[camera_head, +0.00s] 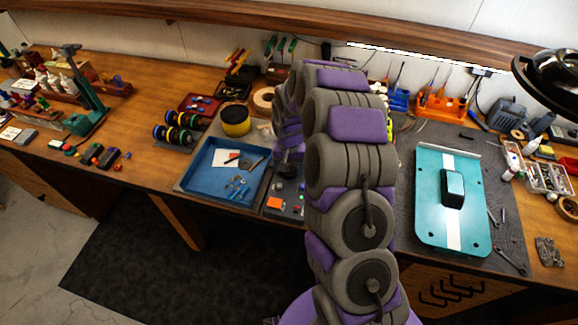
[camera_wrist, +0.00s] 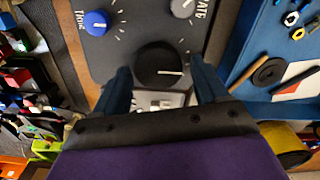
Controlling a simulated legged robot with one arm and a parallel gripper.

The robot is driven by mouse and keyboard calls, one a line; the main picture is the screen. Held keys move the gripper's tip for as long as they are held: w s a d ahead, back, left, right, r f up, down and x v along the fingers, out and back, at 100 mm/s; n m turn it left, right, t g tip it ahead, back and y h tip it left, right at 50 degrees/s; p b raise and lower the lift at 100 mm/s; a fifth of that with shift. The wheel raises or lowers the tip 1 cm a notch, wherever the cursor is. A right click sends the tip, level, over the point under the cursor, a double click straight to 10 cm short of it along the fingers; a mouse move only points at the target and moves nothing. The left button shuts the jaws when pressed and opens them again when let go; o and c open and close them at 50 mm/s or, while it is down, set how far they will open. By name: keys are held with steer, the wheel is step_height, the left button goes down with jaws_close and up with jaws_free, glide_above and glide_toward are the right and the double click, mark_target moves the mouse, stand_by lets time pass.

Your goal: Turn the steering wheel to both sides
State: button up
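A round black knob with a white mark, which looks like the steering wheel (camera_wrist: 158,62), sits on a dark control panel (camera_wrist: 122,48) in the wrist view. My gripper (camera_wrist: 160,72) is open, with one dark blue finger on each side of this wheel. Narrow gaps seem to show between the fingers and the rim; I cannot tell whether either touches. In the head view the control box (camera_head: 296,207) stands right of the blue tray, partly hidden by my arm. My gripper is mostly hidden there behind the arm.
A blue knob (camera_wrist: 96,22) and a grey knob (camera_wrist: 182,7) are on the same panel near the wheel. The blue tray (camera_head: 196,187) with small tools lies close beside the box. A teal car body (camera_head: 432,205) lies on a dark mat to the right.

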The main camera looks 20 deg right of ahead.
steer(key=c, duration=0.9)
steer(key=shift+n, duration=0.3)
steer(key=n+p, duration=0.1)
steer(key=n, duration=0.2)
steer(key=shift+n, duration=0.3)
steer(key=n, duration=0.2)
steer(key=n+p, duration=0.1)
steer(key=n, duration=0.1)
steer(key=shift+a+n, duration=0.2)
steer(key=shift+n, duration=0.1)
